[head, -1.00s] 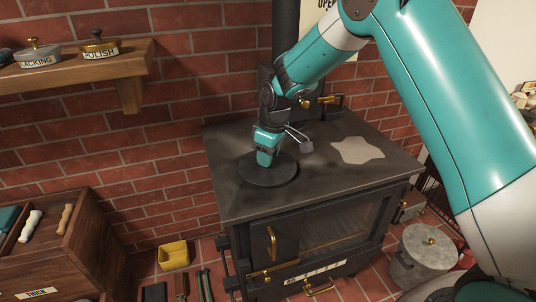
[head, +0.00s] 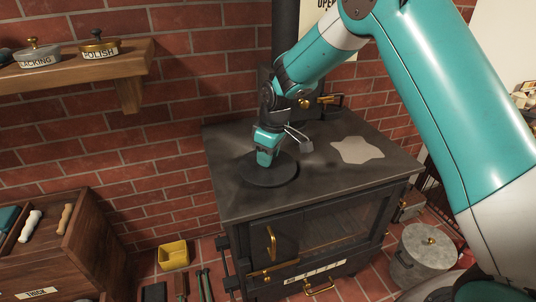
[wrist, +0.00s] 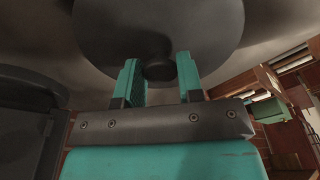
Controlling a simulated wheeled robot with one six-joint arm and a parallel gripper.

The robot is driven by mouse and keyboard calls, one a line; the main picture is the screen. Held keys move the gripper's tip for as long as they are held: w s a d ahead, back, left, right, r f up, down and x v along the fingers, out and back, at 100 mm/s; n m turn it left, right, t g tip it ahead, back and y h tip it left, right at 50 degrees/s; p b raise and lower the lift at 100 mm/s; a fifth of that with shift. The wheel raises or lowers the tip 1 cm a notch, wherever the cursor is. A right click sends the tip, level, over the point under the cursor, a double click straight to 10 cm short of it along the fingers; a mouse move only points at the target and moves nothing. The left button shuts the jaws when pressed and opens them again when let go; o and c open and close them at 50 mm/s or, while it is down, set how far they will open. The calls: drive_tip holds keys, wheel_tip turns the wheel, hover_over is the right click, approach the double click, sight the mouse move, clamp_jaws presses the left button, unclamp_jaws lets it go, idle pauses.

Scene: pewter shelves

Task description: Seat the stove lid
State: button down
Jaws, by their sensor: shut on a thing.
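The stove lid (head: 287,175) is a dark round disc with a small knob, at the left part of the black stove's top (head: 240,202). My gripper (head: 265,161) points down over the lid's middle and is shut on its knob. In the wrist view, the lid (wrist: 205,28) fills the upper middle, with its knob (wrist: 158,71) between the two teal fingers of my gripper (wrist: 160,82). The lid looks about level. I cannot tell whether it rests in an opening, on the stove top or just above it; its underside is hidden.
A pale irregular patch (head: 357,150) lies on the stove top at the right. The stovepipe (head: 286,35) rises behind. A wooden shelf (head: 135,66) with labelled pots is at upper left. A yellow box (head: 174,256) and a grey lidded bin (head: 425,262) flank the stove on the floor.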

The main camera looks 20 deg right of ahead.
drive_tip(key=shift+f+b, duration=0.35)
drive_tip(key=shift+f, duration=0.15)
idle(0.8)
drive_tip(key=c, duration=0.7)
unclamp_jaws()
drive_tip(key=shift+f, duration=0.1)
drive_tip(key=shift+r+p, duration=2.45)
drive_tip(key=shift+r, duration=1.15)
drive_tip(key=shift+s, duration=0.1)
